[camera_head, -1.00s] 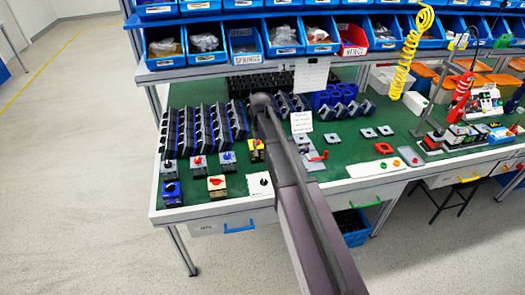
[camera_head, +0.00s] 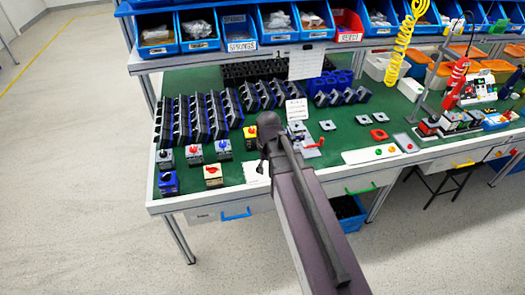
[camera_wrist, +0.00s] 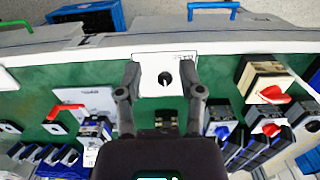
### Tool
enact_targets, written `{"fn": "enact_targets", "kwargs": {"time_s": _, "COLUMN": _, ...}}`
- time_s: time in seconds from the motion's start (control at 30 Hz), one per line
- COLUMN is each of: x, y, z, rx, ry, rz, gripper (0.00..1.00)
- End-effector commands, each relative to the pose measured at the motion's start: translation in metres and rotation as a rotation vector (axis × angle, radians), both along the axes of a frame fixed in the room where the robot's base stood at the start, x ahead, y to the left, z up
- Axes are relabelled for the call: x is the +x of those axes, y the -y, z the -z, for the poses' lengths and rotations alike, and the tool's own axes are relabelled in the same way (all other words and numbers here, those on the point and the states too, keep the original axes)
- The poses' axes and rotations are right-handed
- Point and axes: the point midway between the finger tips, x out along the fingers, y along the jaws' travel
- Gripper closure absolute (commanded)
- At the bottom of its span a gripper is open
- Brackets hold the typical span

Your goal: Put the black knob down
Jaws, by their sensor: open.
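The black knob (camera_wrist: 165,78) shows in the wrist view as a small round dark piece with a pale mark, on a white plate (camera_wrist: 148,64) near the edge of the green bench top. My gripper (camera_wrist: 160,94) is open, with one finger on each side of the picture's middle. The knob appears between and just beyond the fingertips, with no finger seen touching it. In the head view my arm reaches over the bench and partly covers the white plate (camera_head: 251,177). The gripper's fingers are mostly hidden there.
Switch boxes with red knobs (camera_wrist: 272,94) stand right of the plate in the wrist view. A red handle (camera_wrist: 62,109) is at left. Black and blue holders (camera_head: 200,117) stand in rows behind. Blue bins (camera_head: 240,30) line a shelf above.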

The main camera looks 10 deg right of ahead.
Motion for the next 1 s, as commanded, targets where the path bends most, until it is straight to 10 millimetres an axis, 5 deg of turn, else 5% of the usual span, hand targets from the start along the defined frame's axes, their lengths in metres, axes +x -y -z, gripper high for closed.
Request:
{"fn": "enact_targets", "kwargs": {"time_s": 0.03, "x": -0.022, "y": 0.000, "z": 0.000, "rx": -0.001, "ry": 0.017, "rz": 0.000, "gripper": 0.51}}
{"fn": "enact_targets", "kwargs": {"time_s": 0.23, "x": -0.048, "y": 0.001, "z": 0.000, "rx": -0.002, "ry": 0.058, "rz": -0.002, "gripper": 0.51}}
{"fn": "enact_targets", "kwargs": {"time_s": 1.0, "x": -0.049, "y": 0.001, "z": 0.000, "rx": -0.002, "ry": 0.063, "rz": -0.002, "gripper": 0.51}}
